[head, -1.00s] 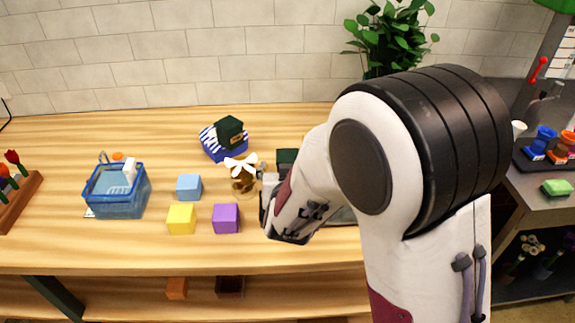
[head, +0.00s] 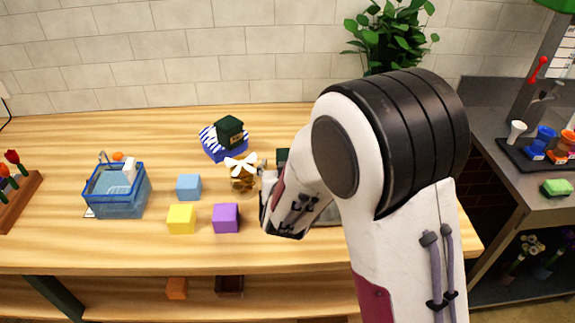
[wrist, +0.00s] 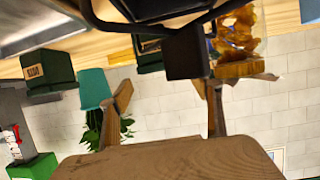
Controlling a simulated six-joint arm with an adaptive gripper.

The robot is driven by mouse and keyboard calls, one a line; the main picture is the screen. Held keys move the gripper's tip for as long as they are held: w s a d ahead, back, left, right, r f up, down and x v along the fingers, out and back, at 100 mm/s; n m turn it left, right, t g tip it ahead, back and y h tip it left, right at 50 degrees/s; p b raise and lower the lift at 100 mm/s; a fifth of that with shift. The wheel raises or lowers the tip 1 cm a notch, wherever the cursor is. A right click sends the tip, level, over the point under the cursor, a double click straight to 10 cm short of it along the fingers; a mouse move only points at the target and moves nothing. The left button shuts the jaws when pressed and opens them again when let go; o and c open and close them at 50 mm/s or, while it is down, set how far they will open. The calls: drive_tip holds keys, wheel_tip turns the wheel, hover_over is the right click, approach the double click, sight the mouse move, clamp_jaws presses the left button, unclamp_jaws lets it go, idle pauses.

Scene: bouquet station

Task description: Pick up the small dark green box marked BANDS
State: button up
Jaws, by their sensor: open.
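Several dark green boxes are in view, and I cannot read BANDS on any. One (head: 230,130) rests on a blue-and-white striped item in the head view. Another (head: 283,156) is mostly hidden behind my arm. In the upside-down wrist view, a labelled dark green box (wrist: 48,72) is at left, its print too small to read surely. Another dark green box (wrist: 148,60) is partly covered by a black block, beyond my fingers. My gripper (wrist: 163,92) is open, its two fingers apart with nothing seen held between them. In the head view my arm hides most of it.
An amber jar with a white bow (head: 243,178) stands close left of my gripper, also in the wrist view (wrist: 238,38). Purple (head: 226,218), yellow (head: 181,219) and blue (head: 188,187) cubes and a blue basket (head: 118,200) are farther left. A teal cup (wrist: 93,88) shows near a finger.

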sight(282, 154)
drive_tip(key=shift+w+f, duration=0.1)
drive_tip(key=shift+w, duration=0.05)
drive_tip(key=shift+d+x, duration=0.2)
drive_tip(key=shift+x, duration=0.65)
drive_tip(key=shift+d+x, duration=0.2)
drive_tip(key=shift+x, duration=0.7)
drive_tip(key=shift+w+f, duration=0.4)
drive_tip(key=shift+w, duration=0.25)
drive_tip(key=c, duration=1.3)
